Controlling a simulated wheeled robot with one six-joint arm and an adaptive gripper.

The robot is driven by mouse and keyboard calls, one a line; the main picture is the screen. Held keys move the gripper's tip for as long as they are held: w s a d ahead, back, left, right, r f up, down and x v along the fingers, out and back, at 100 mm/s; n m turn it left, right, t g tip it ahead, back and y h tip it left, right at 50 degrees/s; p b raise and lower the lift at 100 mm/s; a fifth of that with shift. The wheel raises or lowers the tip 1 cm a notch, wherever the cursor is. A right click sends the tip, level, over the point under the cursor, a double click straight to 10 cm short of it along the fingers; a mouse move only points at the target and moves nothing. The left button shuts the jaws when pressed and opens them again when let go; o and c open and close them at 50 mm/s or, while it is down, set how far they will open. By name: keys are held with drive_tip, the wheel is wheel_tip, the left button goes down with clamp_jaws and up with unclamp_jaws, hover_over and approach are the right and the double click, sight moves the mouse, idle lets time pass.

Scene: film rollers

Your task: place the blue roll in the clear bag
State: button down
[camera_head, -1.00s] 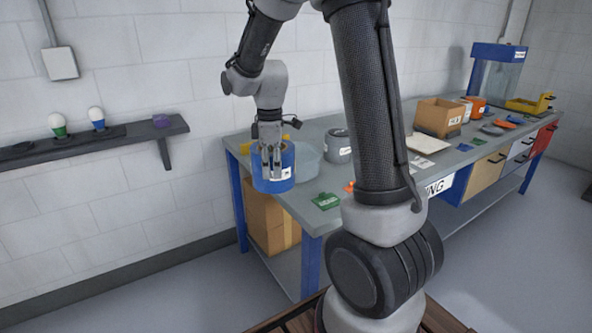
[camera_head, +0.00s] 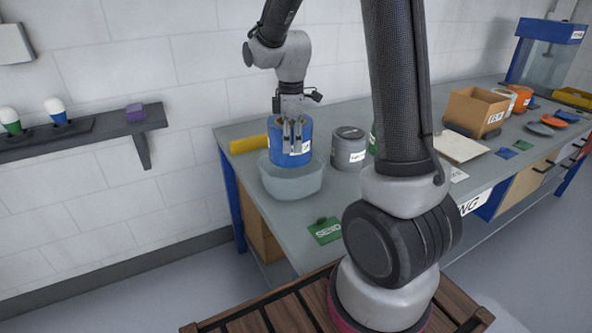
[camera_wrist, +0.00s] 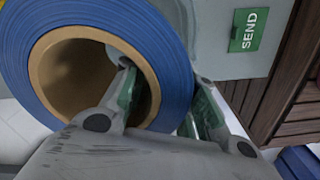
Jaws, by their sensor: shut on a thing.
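The blue roll (camera_head: 290,145) is a thick blue ring with a white label, and my gripper (camera_head: 292,133) is shut on its wall. In the wrist view the blue roll (camera_wrist: 165,60) shows its brown core, with one finger inside the core and the other outside the roll. The clear bag (camera_head: 290,182) looks like a pale, translucent open bin at the left end of the table. The roll is over the bag's opening; its lower edge overlaps the bag's back rim in the head view. I cannot tell whether it touches the bag.
A grey roll (camera_head: 349,148) stands just right of the bag. A green SEND card (camera_head: 325,231) lies in front on the table (camera_head: 270,210). A cardboard box (camera_head: 476,111) stands farther right.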

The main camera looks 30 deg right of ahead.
wheel_tip(320, 180, down, 9)
drive_tip(key=shift+f, duration=0.1)
idle(0.4)
drive_tip(key=c, duration=1.4)
unclamp_jaws()
drive_tip(key=shift+c, duration=0.2)
wheel_tip(320, 180, up, 12)
drive_tip(key=shift+f, duration=0.1)
drive_tip(key=s+r+m+t, duration=0.1)
drive_tip(key=s+r+m, duration=0.3)
drive_tip(key=s, duration=0.3)
drive_tip(key=s+d+r+m+t, duration=0.1)
drive_tip(key=s+r+m, duration=0.2)
drive_tip(key=s+m, duration=0.2)
drive_tip(key=s+d+r+m+t, duration=0.1)
drive_tip(key=s+r+m, duration=0.3)
drive_tip(key=s, duration=0.6)
drive_tip(key=shift+s+r+t, duration=0.3)
drive_tip(key=shift+t, duration=0.3)
